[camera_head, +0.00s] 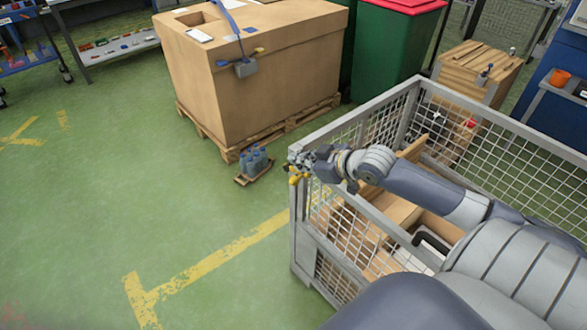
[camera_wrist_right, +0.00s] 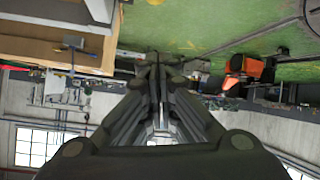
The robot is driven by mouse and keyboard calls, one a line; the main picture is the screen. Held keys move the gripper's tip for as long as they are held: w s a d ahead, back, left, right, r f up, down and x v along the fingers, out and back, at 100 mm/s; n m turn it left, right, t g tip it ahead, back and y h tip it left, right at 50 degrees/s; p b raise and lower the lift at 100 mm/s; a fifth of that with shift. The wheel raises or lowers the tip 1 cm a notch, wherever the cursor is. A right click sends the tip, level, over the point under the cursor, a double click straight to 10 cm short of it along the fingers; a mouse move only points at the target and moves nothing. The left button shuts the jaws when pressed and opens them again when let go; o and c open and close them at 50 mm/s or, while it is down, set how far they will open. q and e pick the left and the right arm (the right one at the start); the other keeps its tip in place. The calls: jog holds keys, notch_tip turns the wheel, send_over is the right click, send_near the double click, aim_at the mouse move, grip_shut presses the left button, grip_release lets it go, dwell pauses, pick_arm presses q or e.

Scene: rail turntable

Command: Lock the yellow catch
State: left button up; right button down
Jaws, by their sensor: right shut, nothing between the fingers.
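The yellow catch (camera_head: 295,178) shows in the head view at the top of the near left corner post of a grey mesh cage (camera_head: 294,225). My right arm reaches across the cage from the right. My right gripper (camera_head: 298,160) is shut and empty, just above the catch; I cannot tell whether they touch. The gripper partly covers the catch, so its exact position is unclear. In the right wrist view the closed fingers (camera_wrist_right: 155,70) point away from the camera with nothing between them, and I cannot make out the catch there. My left gripper is not in view.
A large cardboard box (camera_head: 255,85) stands on a pallet behind the cage. A small tray of blue bottles (camera_head: 255,162) sits on the floor beside it. Boards (camera_head: 385,205) lie inside the cage. A green bin (camera_head: 385,50) stands behind. The green floor at left is clear.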

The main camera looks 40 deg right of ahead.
send_over(290, 179)
jog(key=w+a, duration=0.2)
jog(key=w, duration=0.1)
notch_tip(290, 179, down, 5)
jog(key=s+d+f+p, duration=0.2)
jog(key=s, duration=0.1)
jog(key=shift+f, duration=0.2)
jog(key=shift+w+f, duration=0.1)
jog(key=shift+w, duration=0.05)
